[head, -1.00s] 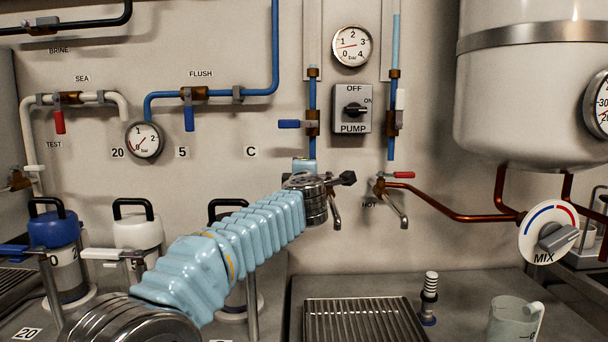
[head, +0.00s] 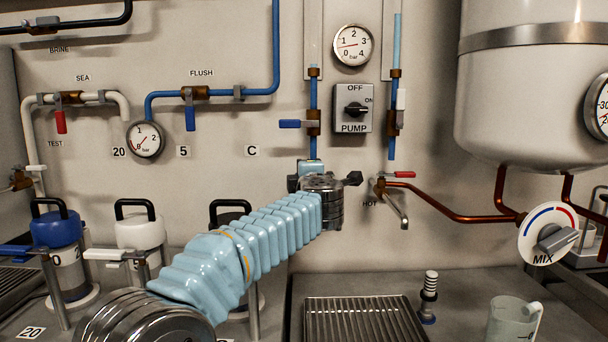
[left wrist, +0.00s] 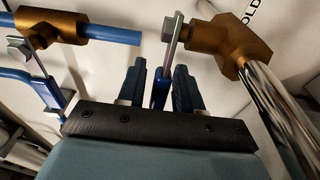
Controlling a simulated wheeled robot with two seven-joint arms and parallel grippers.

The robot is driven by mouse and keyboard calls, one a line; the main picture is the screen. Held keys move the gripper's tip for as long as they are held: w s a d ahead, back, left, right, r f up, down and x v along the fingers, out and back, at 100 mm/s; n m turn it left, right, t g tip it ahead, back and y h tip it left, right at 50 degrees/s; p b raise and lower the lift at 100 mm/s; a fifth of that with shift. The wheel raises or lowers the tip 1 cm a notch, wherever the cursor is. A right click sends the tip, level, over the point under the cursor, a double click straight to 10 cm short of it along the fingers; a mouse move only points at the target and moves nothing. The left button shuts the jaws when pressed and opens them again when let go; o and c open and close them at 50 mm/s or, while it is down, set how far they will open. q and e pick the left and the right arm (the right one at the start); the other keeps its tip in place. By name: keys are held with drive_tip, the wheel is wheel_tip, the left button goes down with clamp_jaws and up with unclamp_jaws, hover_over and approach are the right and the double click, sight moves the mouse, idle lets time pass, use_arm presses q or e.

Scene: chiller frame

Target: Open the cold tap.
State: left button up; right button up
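The cold tap's brass body (left wrist: 228,45) shows in the left wrist view beside a partly visible label ending in "OLD", with a shiny spout running down right. Its lever (left wrist: 161,88), steel with a blue grip, stands between the two dark fingers of my left gripper (left wrist: 160,90). The fingers are apart, one on each side of the grip, with narrow gaps; firm contact does not show. In the head view my left gripper (head: 325,180) is at the wall, and my wrist hides the cold tap. My right gripper is in neither view.
The hot tap (head: 394,200) with a red lever (head: 403,174) is just right of my gripper. The pump switch (head: 352,109) and a blue-levered valve (head: 312,123) sit above. A drain grille (head: 365,320) and a jug (head: 513,320) are below.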

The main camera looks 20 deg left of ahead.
use_arm(q)
drive_tip(key=shift+s, duration=0.1)
drive_tip(key=shift+s+d, duration=0.2)
drive_tip(key=shift+s, duration=0.15)
drive_tip(key=b+v, duration=0.3)
drive_tip(key=v, duration=1)
